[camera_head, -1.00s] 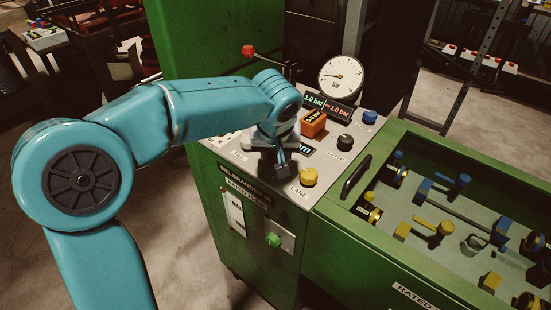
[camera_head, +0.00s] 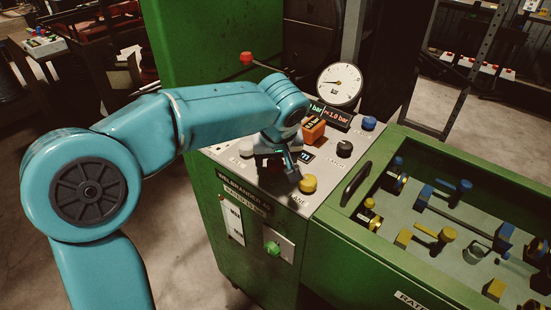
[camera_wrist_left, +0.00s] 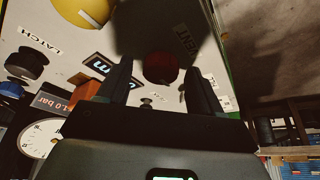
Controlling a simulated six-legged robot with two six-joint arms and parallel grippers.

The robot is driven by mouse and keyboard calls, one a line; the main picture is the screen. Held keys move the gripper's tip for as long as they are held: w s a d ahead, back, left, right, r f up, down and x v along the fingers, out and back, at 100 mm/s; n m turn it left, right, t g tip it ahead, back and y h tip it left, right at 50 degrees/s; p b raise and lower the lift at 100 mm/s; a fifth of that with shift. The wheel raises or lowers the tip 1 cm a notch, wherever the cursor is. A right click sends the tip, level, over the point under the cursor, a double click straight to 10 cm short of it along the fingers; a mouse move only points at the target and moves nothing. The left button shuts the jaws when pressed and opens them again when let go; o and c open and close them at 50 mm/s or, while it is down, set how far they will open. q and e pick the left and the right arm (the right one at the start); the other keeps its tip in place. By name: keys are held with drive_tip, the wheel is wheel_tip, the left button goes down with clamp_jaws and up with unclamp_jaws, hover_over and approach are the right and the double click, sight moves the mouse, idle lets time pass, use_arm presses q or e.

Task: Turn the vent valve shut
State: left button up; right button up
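The vent valve shows as a dark red round knob (camera_wrist_left: 162,68) beside the VENT label in the left wrist view, in shadow. In the head view my gripper and arm hide it. My left gripper (camera_head: 279,168) is over the front left of the grey panel (camera_head: 240,166). In the wrist view its two dark fingers (camera_wrist_left: 160,85) are spread apart, with the red knob showing between them. I cannot tell whether they touch it. My right gripper is in neither view.
A yellow knob (camera_head: 308,184) is close right of my gripper. A black knob (camera_head: 344,148), a blue knob (camera_head: 368,123), an orange block (camera_head: 313,130) and a gauge (camera_head: 340,84) are farther back. A red-tipped lever (camera_head: 247,58) rises behind my forearm. A green bin (camera_head: 375,245) with fittings lies right.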

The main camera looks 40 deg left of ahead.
use_arm(q)
drive_tip(key=p+v, duration=0.2)
drive_tip(key=v, duration=1.4)
drive_tip(key=shift+p, duration=0.3)
drive_tip(key=shift+s+r, duration=0.1)
